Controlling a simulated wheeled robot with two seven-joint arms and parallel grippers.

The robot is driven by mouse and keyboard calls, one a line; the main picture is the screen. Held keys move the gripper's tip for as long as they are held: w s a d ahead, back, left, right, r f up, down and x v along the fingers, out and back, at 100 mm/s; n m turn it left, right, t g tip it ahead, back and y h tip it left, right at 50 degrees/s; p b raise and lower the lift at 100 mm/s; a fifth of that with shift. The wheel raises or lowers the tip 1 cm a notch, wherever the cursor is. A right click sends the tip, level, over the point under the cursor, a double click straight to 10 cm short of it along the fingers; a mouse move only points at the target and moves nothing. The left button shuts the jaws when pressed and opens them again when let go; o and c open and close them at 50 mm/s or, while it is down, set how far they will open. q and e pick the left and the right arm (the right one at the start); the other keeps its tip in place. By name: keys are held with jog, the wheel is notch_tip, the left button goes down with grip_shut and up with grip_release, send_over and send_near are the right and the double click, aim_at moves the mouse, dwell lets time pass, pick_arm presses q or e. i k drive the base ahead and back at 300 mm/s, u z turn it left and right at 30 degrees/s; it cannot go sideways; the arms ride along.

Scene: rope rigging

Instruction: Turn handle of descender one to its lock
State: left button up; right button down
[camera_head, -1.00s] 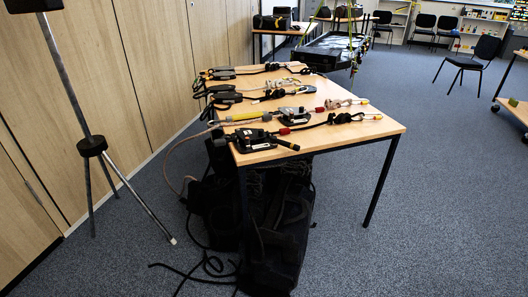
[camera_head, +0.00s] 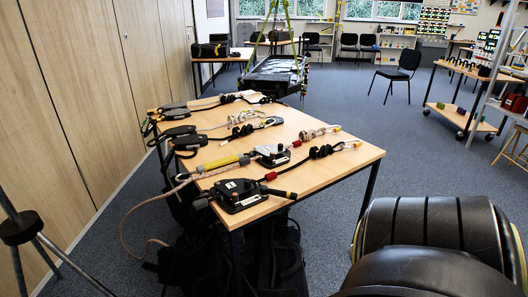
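Several descenders lie on the wooden table (camera_head: 325,172), with ropes attached. The nearest is a black descender (camera_head: 240,195) at the table's front left corner, with a black handle (camera_head: 277,192) pointing right. A grey and black descender (camera_head: 271,155) lies behind it. Darker devices lie along the left edge: one black descender (camera_head: 184,141) and another farther back (camera_head: 172,110). I cannot tell which is descender one. Neither gripper is in view. A large black rounded part of my own arm fills the lower right, apart from the table.
Dark bags (camera_head: 270,265) and gear lie under the table. A black stretcher (camera_head: 275,75) hangs on green straps behind it. A tripod (camera_head: 18,228) stands at lower left, near the wood-panelled wall. A shelf trolley (camera_head: 455,100) and a chair (camera_head: 398,70) stand at right.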

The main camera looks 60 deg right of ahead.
aim_at(265, 190)
jog(key=z, duration=0.7)
jog(key=i, duration=0.8)
jog(key=z, duration=0.85)
